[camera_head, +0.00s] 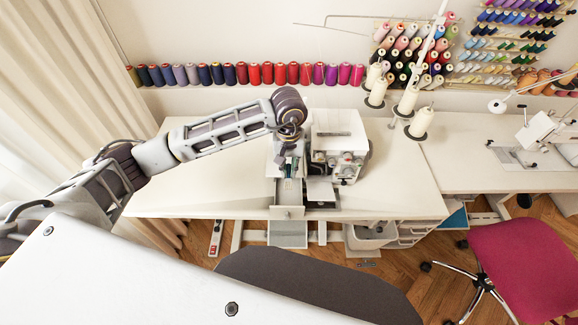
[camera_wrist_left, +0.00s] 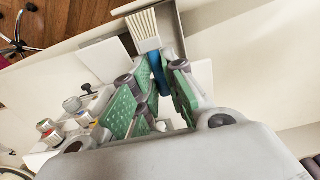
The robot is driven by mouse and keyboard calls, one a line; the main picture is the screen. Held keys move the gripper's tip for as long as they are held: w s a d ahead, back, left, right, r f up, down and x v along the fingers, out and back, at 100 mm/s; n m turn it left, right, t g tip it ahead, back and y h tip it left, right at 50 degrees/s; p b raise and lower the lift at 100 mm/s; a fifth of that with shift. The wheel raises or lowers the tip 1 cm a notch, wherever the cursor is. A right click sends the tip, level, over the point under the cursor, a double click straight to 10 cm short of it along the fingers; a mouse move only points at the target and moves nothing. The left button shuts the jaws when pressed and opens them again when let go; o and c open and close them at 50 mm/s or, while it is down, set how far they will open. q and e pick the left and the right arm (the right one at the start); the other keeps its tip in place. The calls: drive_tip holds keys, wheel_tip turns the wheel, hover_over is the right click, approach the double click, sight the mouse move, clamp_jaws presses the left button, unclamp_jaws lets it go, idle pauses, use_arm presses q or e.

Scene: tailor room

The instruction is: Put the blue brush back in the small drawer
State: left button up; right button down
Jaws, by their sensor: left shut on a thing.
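My left gripper (camera_head: 288,166) reaches down at the white machine's left side, above the small drawer (camera_head: 289,212). The small drawer is pulled out toward the table's front edge. In the left wrist view, the green-padded fingers of this gripper (camera_wrist_left: 155,95) are shut on the blue brush (camera_wrist_left: 158,72). The brush's pale bristles (camera_wrist_left: 146,25) point away from the gripper, over or near a grey-walled recess. I cannot tell whether the bristles touch anything. The fingers hide part of the handle. My right gripper is not in view.
The white sewing machine (camera_head: 338,145) stands directly right of my left gripper. The white table (camera_head: 190,195) is clear on the left. Thread cones (camera_head: 376,95) stand behind at the right. A magenta chair (camera_head: 525,260) is at the lower right.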

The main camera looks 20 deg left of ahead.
sight(289, 197)
use_arm(q)
drive_tip(key=shift+s, duration=0.1)
drive_tip(key=shift+f, duration=0.2)
idle(0.4)
